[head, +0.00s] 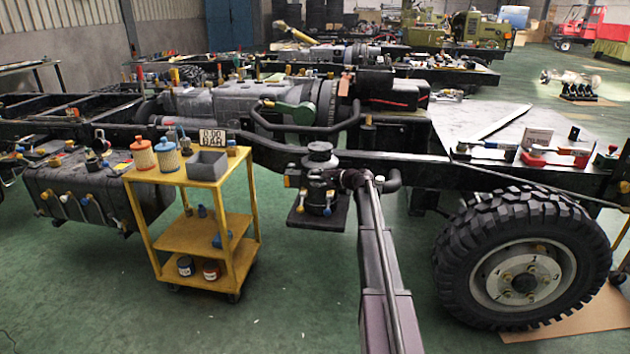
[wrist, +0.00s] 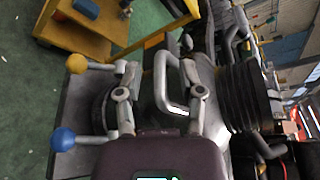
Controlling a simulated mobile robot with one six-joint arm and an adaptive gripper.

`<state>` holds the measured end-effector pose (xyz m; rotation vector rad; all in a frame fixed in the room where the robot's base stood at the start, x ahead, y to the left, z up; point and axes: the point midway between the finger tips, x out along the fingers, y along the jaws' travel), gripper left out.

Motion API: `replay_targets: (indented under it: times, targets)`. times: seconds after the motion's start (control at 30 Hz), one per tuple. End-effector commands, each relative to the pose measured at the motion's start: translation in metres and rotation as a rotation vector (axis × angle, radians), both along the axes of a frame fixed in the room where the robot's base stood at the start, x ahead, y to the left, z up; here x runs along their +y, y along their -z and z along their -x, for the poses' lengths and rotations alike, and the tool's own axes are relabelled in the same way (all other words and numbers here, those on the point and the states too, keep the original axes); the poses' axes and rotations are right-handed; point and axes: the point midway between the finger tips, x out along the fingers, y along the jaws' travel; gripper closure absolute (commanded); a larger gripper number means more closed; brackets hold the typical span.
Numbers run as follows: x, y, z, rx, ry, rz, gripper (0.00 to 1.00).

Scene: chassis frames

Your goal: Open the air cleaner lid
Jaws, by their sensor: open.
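The air cleaner is a dark upright canister (head: 318,190) with a rounded top (head: 320,152), on the side of the truck chassis. A grey U-shaped handle (wrist: 166,105) shows between the fingers of my gripper (wrist: 158,68), which are apart. I cannot tell whether either finger touches the handle. In the head view my gripper (head: 346,180) is at the right side of the canister, and its fingers are hard to make out. The lid appears closed.
A yellow cart (head: 205,236) with filters and a grey bin stands left of the air cleaner. A large wheel (head: 525,255) is at right. A blue-knobbed lever (wrist: 63,139) and a yellow-knobbed lever (wrist: 77,64) are near my left finger. Green floor is clear in front.

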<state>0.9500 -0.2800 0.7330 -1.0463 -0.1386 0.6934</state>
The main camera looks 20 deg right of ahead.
Motion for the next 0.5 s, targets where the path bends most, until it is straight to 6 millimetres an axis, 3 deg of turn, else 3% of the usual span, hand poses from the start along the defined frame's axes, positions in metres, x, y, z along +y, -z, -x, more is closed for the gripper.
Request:
replay_targets:
  times: [0.37,0.5]
  targets:
    - [0.0015,0.0005,-0.0019,0.0,0.0,0.0,0.53]
    - [0.0015,0.0005,-0.0018,0.0,0.0,0.0,0.95]
